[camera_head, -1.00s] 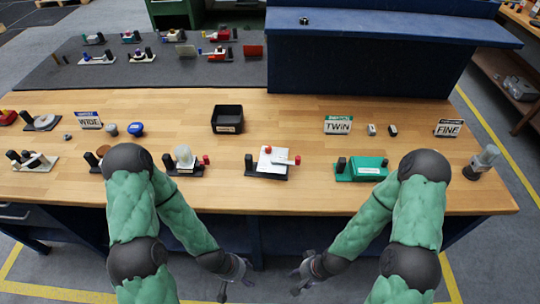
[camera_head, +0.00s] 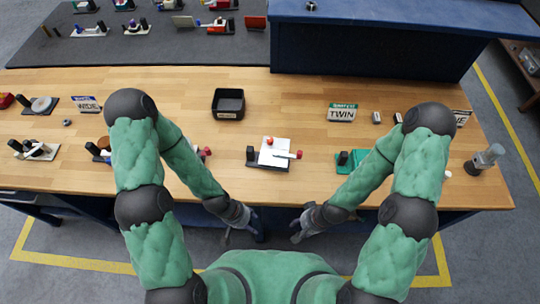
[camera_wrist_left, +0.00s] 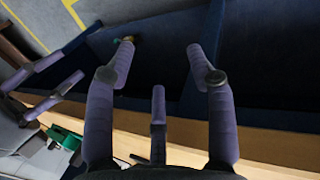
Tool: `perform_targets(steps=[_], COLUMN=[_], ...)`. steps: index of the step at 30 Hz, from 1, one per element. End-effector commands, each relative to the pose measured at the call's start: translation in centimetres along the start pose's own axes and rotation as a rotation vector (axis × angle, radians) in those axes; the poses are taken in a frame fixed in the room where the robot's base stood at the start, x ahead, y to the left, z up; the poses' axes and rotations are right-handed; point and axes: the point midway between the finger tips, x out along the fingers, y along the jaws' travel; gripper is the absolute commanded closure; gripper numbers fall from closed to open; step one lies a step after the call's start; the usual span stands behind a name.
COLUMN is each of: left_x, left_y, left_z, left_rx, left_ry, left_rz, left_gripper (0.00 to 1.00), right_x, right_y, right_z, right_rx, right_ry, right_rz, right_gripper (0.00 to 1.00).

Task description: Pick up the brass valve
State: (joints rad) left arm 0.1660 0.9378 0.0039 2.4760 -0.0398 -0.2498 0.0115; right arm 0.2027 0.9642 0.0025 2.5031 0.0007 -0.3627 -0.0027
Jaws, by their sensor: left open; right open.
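I cannot clearly make out the brass valve in the head view. A small yellowish thing (camera_wrist_left: 128,39) shows behind one fingertip in the left wrist view; it is too small and covered to tell whether it is the valve. My left gripper (camera_head: 250,232) hangs low in front of the bench's front edge. Its fingers (camera_wrist_left: 160,50) are spread and empty against the dark blue bench side. My right gripper (camera_head: 304,227) is close beside it to the right, also low and empty; its spread fingers show at the left of the left wrist view (camera_wrist_left: 45,85).
A blue raised shelf (camera_head: 400,15) stands behind. My arms cover parts of the bench.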

Motion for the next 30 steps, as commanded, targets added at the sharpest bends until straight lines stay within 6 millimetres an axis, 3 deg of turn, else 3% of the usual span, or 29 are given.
perform_targets(steps=[10,14,24,30], left_x=[-4.0,-6.4,-13.3,-17.1], left_y=[3.1,3.6,6.8,8.6], left_z=[-0.5,-2.4,-15.4,-20.9], left_rx=[0.271,0.354,0.332,0.277], left_ry=[-0.235,-0.29,-0.138,-0.029], left_rz=[-0.062,-0.137,-0.302,-0.345], left_gripper=[0.45,0.45,0.45,0.45], right_x=[0.0,0.0,0.0,0.0], right_y=[0.0,0.0,0.0,0.0], right_z=[0.0,0.0,0.0,0.0], right_rx=[0.0,0.0,0.0,0.0], right_ry=[0.0,0.0,0.0,0.0], right_rz=[0.0,0.0,0.0,0.0], right_gripper=[0.56,0.56,0.56,0.56])
